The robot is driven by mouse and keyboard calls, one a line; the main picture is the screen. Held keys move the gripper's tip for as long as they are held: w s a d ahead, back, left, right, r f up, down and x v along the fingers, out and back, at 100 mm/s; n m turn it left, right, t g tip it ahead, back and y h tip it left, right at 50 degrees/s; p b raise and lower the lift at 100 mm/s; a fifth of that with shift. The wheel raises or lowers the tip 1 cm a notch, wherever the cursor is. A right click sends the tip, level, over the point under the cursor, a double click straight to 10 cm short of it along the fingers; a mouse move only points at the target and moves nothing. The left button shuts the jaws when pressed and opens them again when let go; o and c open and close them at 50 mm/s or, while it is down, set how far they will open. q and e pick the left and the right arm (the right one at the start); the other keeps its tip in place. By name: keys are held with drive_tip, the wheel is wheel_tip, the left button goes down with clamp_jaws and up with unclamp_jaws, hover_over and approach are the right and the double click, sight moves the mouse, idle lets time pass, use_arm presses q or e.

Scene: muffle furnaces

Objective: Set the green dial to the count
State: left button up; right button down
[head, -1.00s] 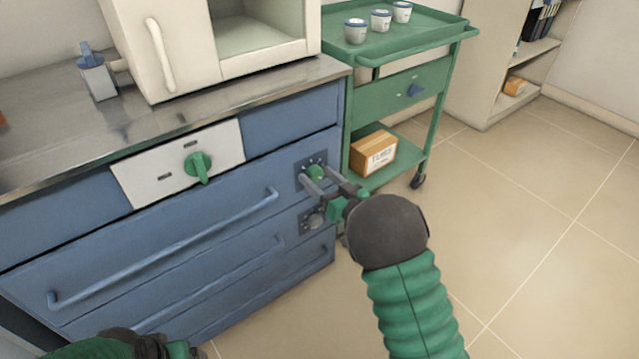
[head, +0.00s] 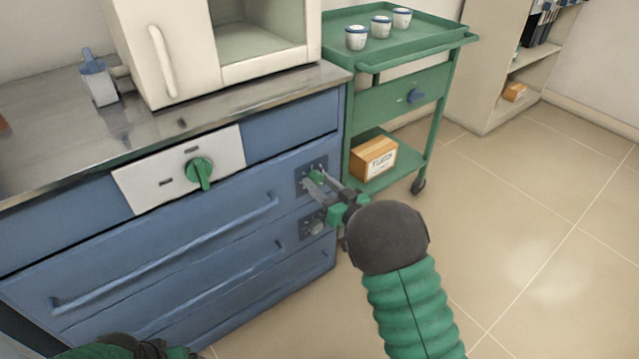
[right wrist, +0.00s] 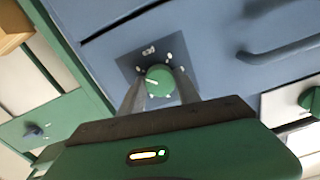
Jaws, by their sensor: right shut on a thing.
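The small green dial (head: 316,176) sits on a dark square plate with white marks, at the right end of the blue cabinet's upper drawer. In the right wrist view the dial (right wrist: 159,82) shows a short white line on its face, towards the picture's left. My right gripper (head: 318,183) is shut on this dial, one finger on each side. In the right wrist view its fingers (right wrist: 160,88) flank the knob. Three white cups with blue rims (head: 381,27) stand on the green trolley. My left gripper (head: 150,349) shows only partly at the bottom left; its jaws are unclear.
A larger green knob (head: 199,172) is on a white panel. A grey dial (head: 312,224) sits below the green one. Long drawer handles (head: 165,255) stick out. The trolley (head: 415,57) holds a cardboard box (head: 373,158). The floor at right is clear.

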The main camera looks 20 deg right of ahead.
drive_tip(key=n+p, duration=0.1)
drive_tip(key=n, duration=0.2)
drive_tip(key=shift+n, duration=0.4)
drive_tip(key=shift+n+p, duration=0.6)
drive_tip(key=shift+n, duration=1.6)
drive_tip(key=shift+f, duration=0.1)
drive_tip(key=c, duration=0.9)
unclamp_jaws()
drive_tip(key=shift+o, duration=0.2)
